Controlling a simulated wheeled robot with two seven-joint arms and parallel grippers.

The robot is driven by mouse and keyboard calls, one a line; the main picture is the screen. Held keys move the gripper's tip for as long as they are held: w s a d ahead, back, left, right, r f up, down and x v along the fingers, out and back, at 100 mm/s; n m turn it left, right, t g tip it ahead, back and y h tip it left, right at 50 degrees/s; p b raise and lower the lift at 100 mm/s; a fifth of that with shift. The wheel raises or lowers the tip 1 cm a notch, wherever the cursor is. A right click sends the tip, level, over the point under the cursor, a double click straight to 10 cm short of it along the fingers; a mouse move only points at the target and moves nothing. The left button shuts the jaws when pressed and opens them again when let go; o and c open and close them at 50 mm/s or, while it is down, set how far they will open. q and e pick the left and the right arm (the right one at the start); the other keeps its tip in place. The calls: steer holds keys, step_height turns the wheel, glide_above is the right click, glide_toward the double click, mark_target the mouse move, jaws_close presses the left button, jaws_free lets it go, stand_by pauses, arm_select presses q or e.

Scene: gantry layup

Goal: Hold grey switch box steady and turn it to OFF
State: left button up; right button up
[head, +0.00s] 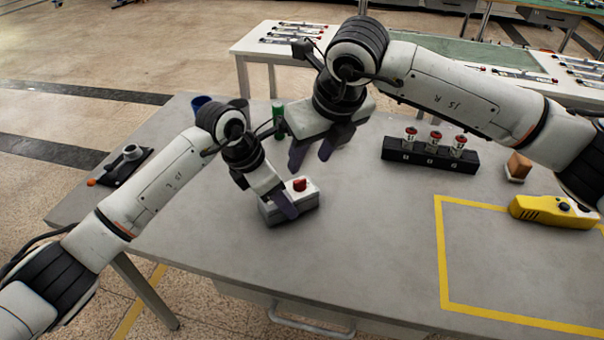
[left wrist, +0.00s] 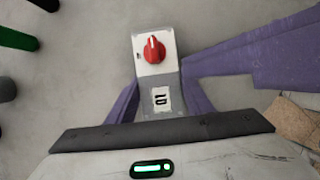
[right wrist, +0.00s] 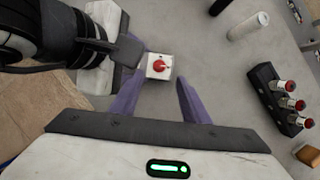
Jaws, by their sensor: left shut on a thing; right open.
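The grey switch box (head: 306,201) sits on the grey table, with a red knob (head: 299,184) on its top. In the left wrist view the knob (left wrist: 154,50) carries a white line running roughly up and down the picture, and a dark-marked label (left wrist: 161,97) lies nearer the gripper. My left gripper (head: 272,203) is shut on the box, its purple fingers along the sides. My right gripper (head: 311,158) is open and empty, above and behind the box. In the right wrist view the box (right wrist: 150,73) shows beyond its parted fingers, not touching them.
A black block (head: 428,157) with three red-topped pieces stands to the right. A yellow device (head: 553,211) and a brown-and-white block (head: 517,168) are farther right. A green cylinder (head: 277,110) stands behind. A black tray (head: 118,170) is at left. The table front is clear.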

mark_target(300, 180)
steer(key=x, duration=0.8)
steer(key=shift+w+f, duration=0.1)
steer(key=shift+f, duration=0.05)
steer(key=c, duration=1.1)
